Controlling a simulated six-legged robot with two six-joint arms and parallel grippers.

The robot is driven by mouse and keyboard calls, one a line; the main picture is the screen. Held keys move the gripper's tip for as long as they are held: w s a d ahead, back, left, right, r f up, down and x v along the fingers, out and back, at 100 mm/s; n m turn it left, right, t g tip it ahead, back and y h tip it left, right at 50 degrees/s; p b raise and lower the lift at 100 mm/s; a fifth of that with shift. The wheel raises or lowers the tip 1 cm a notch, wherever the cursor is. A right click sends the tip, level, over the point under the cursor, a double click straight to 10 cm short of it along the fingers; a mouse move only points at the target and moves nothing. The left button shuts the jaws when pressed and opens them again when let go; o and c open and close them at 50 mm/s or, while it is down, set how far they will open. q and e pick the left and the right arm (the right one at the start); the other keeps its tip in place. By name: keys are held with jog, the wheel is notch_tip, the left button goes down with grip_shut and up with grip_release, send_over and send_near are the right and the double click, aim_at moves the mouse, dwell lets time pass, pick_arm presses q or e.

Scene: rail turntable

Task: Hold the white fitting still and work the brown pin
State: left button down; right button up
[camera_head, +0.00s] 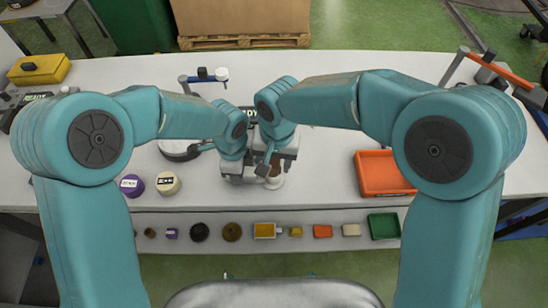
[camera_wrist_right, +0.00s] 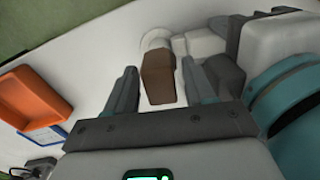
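The brown pin (camera_wrist_right: 157,80) is a blocky brown piece in the right wrist view; it also shows small in the head view (camera_head: 274,171). The white fitting (camera_wrist_right: 154,40) shows as a pale round part just beyond the pin, with white blocky parts to its right. My right gripper (camera_wrist_right: 160,74) is open, one finger on each side of the pin, with a visible gap on both sides. In the head view my right gripper (camera_head: 266,163) is over the pin. My left gripper (camera_head: 246,172) is close beside it; its fingertips and any hold on the fitting are hidden.
An orange tray (camera_head: 362,178) lies to the right, with clear table between. A round turntable-like disc (camera_head: 178,154), a purple pot (camera_head: 131,186) and a cream pot (camera_head: 167,184) stand left. Several small parts and a green tray (camera_head: 384,226) line the front ledge.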

pick_arm(q)
jog(key=shift+s+f, duration=0.1)
jog(key=shift+f, duration=0.05)
pick_arm(e)
grip_shut()
jog(key=c, duration=0.6)
grip_release()
grip_shut()
jog(key=shift+r, duration=0.7)
jog(key=shift+s+d+r, duration=0.1)
jog(key=shift+r, duration=1.4)
jog(key=shift+d+r, duration=0.1)
jog(key=shift+r, duration=1.4)
notch_tip(320, 180, up, 5)
